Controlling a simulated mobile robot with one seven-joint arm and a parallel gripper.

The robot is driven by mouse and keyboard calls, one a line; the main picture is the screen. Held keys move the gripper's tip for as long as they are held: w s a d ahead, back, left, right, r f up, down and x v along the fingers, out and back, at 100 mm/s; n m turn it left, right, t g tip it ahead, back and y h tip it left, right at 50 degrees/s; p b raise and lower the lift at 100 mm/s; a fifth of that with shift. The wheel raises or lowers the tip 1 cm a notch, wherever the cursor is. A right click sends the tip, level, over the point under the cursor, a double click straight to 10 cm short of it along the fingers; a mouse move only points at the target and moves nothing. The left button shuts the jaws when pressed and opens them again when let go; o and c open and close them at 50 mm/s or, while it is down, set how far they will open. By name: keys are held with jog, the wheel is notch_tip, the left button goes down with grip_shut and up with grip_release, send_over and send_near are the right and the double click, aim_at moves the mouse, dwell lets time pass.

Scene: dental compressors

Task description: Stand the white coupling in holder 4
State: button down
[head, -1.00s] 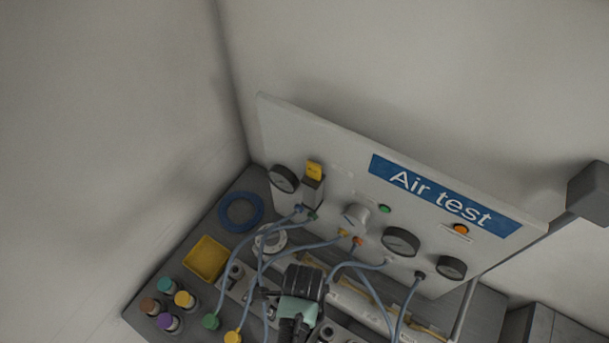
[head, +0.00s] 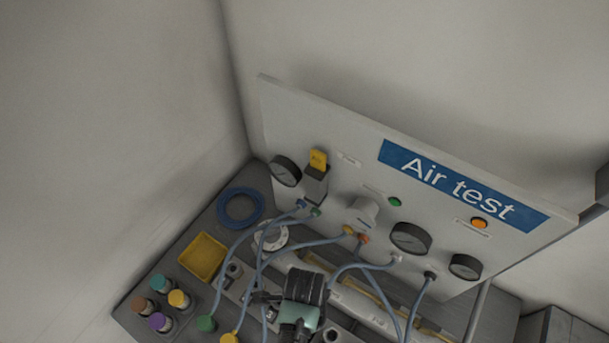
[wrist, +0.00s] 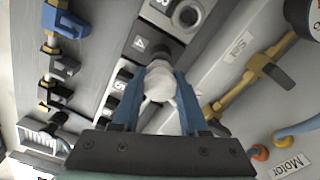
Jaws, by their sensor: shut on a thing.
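The white coupling (wrist: 160,84) is between the blue fingers of my gripper (wrist: 160,98) in the wrist view, which are shut on it. Just beyond the coupling is a dark round fitting or opening (wrist: 163,52), beside a label reading 4 (wrist: 140,43), which marks holder 4. The coupling overlaps its near side, so I cannot tell whether they touch or whether the coupling is inside. In the head view my gripper (head: 264,298) is small and low over the holder row, among hoses. The coupling cannot be made out there.
The Air test panel (head: 350,165) stands behind, with gauges and blue-grey hoses hanging close around my arm. A yellow tray (head: 203,256), several coloured-capped bottles (head: 160,322) and a blue ring (head: 241,206) are at left. Another round holder (wrist: 187,14) lies beyond holder 4.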

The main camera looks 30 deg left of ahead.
jog(key=shift+f, duration=0.2)
jog(key=shift+f+b, duration=0.8)
jog(key=shift+f, duration=0.25)
jog(key=shift+c, duration=1.8)
grip_release()
notch_tip(320, 180, up, 13)
jog(key=shift+f+b, duration=0.1)
jog(key=shift+b, duration=0.35)
